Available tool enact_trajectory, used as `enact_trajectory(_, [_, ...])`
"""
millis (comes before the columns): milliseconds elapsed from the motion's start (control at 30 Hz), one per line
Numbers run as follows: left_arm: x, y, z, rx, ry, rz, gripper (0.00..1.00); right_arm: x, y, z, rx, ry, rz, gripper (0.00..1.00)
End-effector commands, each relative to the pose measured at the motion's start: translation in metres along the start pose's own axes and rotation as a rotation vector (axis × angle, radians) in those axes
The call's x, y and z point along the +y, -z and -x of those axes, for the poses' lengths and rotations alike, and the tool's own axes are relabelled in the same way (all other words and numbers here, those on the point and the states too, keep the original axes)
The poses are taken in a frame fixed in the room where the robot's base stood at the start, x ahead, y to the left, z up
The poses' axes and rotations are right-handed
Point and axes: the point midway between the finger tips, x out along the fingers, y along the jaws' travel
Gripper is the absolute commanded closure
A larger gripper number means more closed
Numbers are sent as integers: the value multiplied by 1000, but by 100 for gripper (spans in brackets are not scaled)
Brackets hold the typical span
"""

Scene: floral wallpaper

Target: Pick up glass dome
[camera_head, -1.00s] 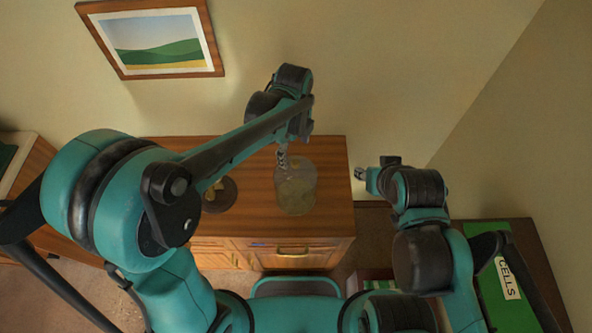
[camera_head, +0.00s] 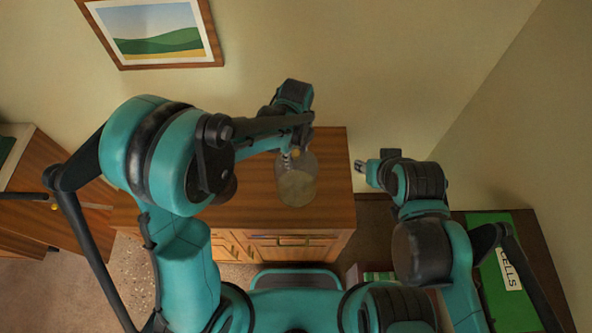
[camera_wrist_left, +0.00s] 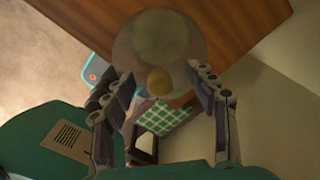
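The glass dome (camera_head: 298,184) is clear, with a round yellowish knob, and stands on the wooden cabinet near its right side. In the left wrist view the dome (camera_wrist_left: 160,40) lies just beyond the fingers, and its knob shows between them. My left gripper (camera_head: 290,157) is at the top of the dome. In the left wrist view its fingers (camera_wrist_left: 160,78) are spread, with a gap on each side of the knob. My right gripper (camera_head: 361,169) is off the cabinet's right edge, away from the dome; its fingers are too small to read.
The wooden cabinet top (camera_head: 335,190) is bare around the dome; my left arm hides part of its left side. A framed picture (camera_head: 155,30) hangs on the wall behind. A green board lettered "CELLS" (camera_head: 497,262) lies on furniture at right. Another wooden cabinet (camera_head: 45,180) stands at left.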

Motion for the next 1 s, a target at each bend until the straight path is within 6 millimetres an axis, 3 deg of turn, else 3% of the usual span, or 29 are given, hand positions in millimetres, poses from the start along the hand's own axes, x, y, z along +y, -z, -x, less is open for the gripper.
enact_trajectory(33, [0,0,0,0,0,0,63,0,0,0,0,0,0,61])
enact_trajectory(167, [0,0,0,0,0,0,98,0,0,0,0,0,0,61])
enact_trajectory(200, [0,0,0,0,0,0,100,0,0,0,0,0,0,61])
enact_trajectory(667, [1,1,1,1,-2,1,100,0,0,0,0,0,0,61])
enact_trajectory(867, [1,1,22,1,-2,0,100,0,2,3,0,0,0,61])
enact_trajectory(967, [1,0,42,0,-2,0,100,0,4,6,0,0,0,61])
enact_trajectory(1000, [3,10,47,1,-2,-4,100,0,4,6,0,0,0,61])
